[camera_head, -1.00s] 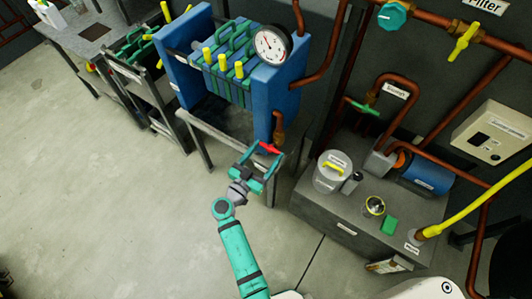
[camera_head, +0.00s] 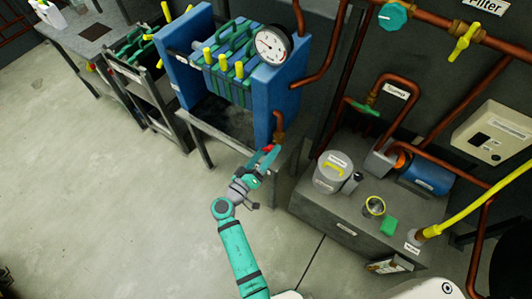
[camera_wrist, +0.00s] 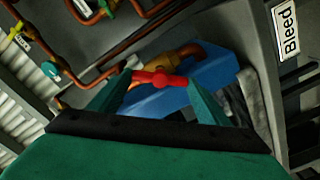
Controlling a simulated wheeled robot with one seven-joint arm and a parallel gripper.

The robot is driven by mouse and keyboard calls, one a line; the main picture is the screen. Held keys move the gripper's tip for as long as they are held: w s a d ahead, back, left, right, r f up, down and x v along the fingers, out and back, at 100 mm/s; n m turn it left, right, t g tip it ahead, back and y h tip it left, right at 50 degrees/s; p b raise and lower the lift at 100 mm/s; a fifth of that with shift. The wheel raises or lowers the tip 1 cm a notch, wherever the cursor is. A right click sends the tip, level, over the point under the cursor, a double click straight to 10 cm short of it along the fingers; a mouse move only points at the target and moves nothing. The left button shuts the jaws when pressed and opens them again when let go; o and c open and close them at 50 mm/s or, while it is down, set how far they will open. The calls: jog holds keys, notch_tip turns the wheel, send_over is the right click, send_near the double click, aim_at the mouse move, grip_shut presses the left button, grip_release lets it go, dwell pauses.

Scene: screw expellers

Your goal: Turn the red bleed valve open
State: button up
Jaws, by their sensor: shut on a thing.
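The red bleed valve (camera_wrist: 158,79) is a red handle on a brass fitting (camera_wrist: 173,58) at the end of a copper pipe, in the middle of the wrist view. In the head view the red handle (camera_head: 268,148) shows small at the lower right of the blue press. My teal gripper (camera_wrist: 158,98) is shut on the red handle, with one finger at each end of it. In the head view my gripper (camera_head: 264,158) is tilted, and part of the handle is hidden by it. A white "Bleed" label (camera_wrist: 288,30) is at the upper right in the wrist view.
The blue filter press (camera_head: 283,100) with a pressure gauge (camera_head: 271,43) stands just beyond my gripper. A grey cabinet (camera_head: 350,215) with a lidded grey pot (camera_head: 332,174) is to the right. Open floor (camera_head: 110,190) lies to the left.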

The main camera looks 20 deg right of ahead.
jog(key=n, duration=0.4)
jog(key=shift+n, duration=0.3)
jog(key=shift+f+n, duration=0.1)
jog(key=shift+n, duration=1.8)
jog(key=o, duration=1.1)
jog(key=shift+c, duration=0.2)
jog(key=v, duration=1)
jog(key=shift+s+a, duration=0.25)
jog(key=shift+a, duration=0.1)
jog(key=shift+s, duration=0.1)
